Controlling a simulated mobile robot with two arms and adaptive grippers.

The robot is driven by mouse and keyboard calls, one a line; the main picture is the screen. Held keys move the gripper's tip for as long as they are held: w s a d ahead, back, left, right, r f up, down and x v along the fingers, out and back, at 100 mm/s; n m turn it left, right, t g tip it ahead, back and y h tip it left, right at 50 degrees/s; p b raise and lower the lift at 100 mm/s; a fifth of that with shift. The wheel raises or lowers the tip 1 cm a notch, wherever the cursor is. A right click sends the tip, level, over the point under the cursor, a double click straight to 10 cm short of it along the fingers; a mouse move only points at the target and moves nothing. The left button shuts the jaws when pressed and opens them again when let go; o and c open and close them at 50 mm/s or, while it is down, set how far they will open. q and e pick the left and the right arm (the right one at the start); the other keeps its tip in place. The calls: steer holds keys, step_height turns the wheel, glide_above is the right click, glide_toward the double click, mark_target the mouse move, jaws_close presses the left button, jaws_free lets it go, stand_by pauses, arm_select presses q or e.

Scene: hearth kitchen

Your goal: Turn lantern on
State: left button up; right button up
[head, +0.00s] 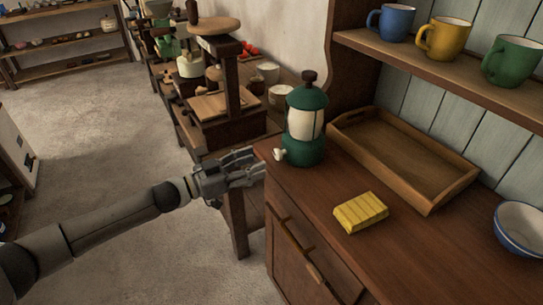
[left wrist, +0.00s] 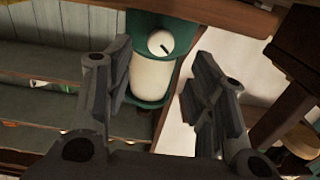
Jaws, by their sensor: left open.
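The lantern (head: 306,143) is dark green with a cream-white glass and a brown cap. It stands upright on the left end of the wooden cabinet top. Its small white knob (head: 279,154) sticks out low on the left side. My left gripper (head: 257,165) is open and empty at the cabinet's left edge, just left of the knob and apart from it. In the left wrist view, the lantern (left wrist: 152,80) and its round knob (left wrist: 160,43) with a dark mark show between and beyond the two open fingers (left wrist: 160,90). My right gripper is not in view.
A yellow block (head: 361,212) and a wooden tray (head: 440,195) lie right of the lantern. A blue-rimmed bowl (head: 522,230) is at the far right. Blue, yellow and green mugs stand on the shelf (head: 450,63) above. A cluttered workbench (head: 225,120) is behind the gripper.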

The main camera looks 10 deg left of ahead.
mark_target(276, 155)
arm_select(q)
steer(key=x, duration=0.5)
steer(key=shift+w+d, duration=0.45)
steer(key=shift+d, duration=0.15)
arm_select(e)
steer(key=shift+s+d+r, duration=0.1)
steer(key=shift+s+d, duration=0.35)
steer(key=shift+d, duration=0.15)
arm_select(q)
steer(key=shift+c, duration=0.2)
